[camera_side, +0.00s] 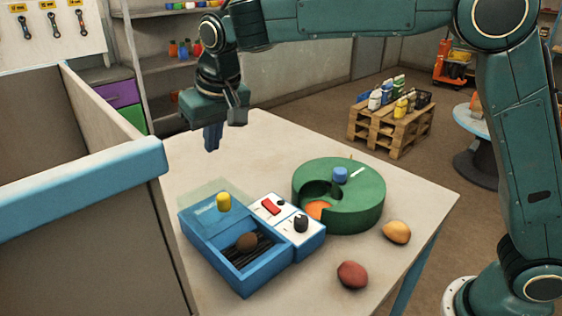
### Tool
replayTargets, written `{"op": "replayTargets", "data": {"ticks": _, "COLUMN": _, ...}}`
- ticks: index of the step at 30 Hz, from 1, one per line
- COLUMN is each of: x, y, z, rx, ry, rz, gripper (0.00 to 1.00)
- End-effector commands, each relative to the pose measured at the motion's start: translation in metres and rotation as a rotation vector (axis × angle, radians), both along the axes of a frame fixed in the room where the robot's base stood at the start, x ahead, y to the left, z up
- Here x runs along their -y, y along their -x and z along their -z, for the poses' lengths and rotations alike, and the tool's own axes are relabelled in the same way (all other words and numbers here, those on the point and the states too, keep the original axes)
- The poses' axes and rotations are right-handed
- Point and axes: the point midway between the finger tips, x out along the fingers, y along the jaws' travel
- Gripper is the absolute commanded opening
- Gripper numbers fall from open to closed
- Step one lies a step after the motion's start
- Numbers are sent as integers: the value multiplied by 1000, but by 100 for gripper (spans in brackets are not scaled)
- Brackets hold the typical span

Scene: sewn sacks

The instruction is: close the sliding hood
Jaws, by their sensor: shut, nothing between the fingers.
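The blue box (243,283) stands on the table, its front part open at the top. The sliding hood (203,203) is a clear, greenish panel with a yellow knob (223,201). It sits toward the back of the box and sticks out past its back edge, leaving the front part uncovered. My gripper (212,138) is shut and empty, pointing down above the table behind the hood, apart from it.
A white panel with a red switch (271,207) and a black knob (300,223) adjoins the box. A green round container (358,208) with a blue knob stands to the right. A red lump (352,275) and a tan lump (396,232) lie nearby. A blue-topped partition (110,180) rises at left.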

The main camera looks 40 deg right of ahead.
Motion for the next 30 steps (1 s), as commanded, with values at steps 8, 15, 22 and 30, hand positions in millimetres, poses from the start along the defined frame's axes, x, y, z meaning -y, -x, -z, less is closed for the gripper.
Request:
{"op": "replayTargets", "data": {"ticks": 8, "x": -6, "y": -4, "z": 4, "rx": -2, "ry": 1, "rz": 0, "gripper": 0}}
{"op": "replayTargets", "data": {"ticks": 15, "x": -6, "y": -6, "z": 12, "rx": -2, "ry": 1, "rz": -1, "gripper": 0}}
{"op": "replayTargets", "data": {"ticks": 22, "x": -5, "y": -14, "z": 35, "rx": -5, "ry": 2, "rz": 2, "gripper": 0}}
{"op": "replayTargets", "data": {"ticks": 30, "x": -6, "y": -27, "z": 72, "rx": -4, "ry": 2, "rz": 1, "gripper": 0}}
